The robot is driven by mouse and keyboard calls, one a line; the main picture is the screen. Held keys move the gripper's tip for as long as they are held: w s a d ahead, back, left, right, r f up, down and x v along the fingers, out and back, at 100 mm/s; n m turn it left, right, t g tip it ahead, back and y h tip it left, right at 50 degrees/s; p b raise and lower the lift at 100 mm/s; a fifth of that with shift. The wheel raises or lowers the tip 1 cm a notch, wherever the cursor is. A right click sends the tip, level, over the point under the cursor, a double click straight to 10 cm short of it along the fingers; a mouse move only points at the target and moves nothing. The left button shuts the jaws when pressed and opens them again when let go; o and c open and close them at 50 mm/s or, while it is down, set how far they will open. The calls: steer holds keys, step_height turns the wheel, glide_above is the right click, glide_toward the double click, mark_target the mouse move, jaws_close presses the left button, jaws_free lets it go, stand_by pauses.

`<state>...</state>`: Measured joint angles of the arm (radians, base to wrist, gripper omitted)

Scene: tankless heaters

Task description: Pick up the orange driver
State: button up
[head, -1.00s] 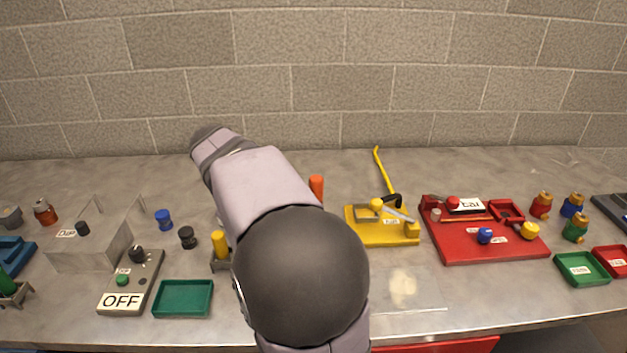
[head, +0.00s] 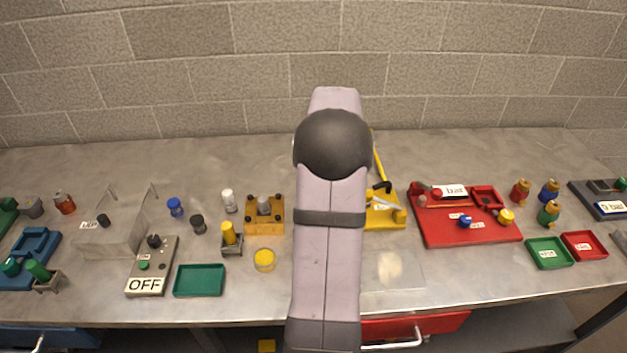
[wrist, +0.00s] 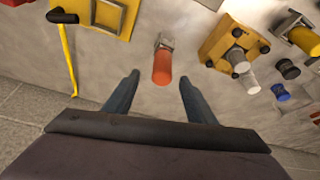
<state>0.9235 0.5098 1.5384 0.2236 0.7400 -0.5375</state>
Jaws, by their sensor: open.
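The orange driver (wrist: 162,68) shows in the wrist view, its rounded orange handle toward me and its far end at a small grey holder (wrist: 165,42). My gripper (wrist: 158,80) is open, with one dark finger on each side of the handle's near end. The fingers are apart from the driver, and nothing is between them that I can see them touching. In the head view my arm hides the driver and the gripper.
A yellow fixture (head: 384,212) with a bent yellow rod stands right of my arm; a wooden block fixture (head: 264,214) stands left. A yellow-handled tool (head: 229,233) is in a holder near a green tray (head: 199,281). A red board (head: 465,228) lies further right.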

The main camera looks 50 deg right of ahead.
steer(key=shift+p+x, duration=1.65)
steer(key=shift+x, duration=1.6)
steer(key=shift+w+a, duration=0.15)
steer(key=shift+c, duration=0.4)
steer(key=shift+r, duration=0.15)
steer(key=c, duration=1.1)
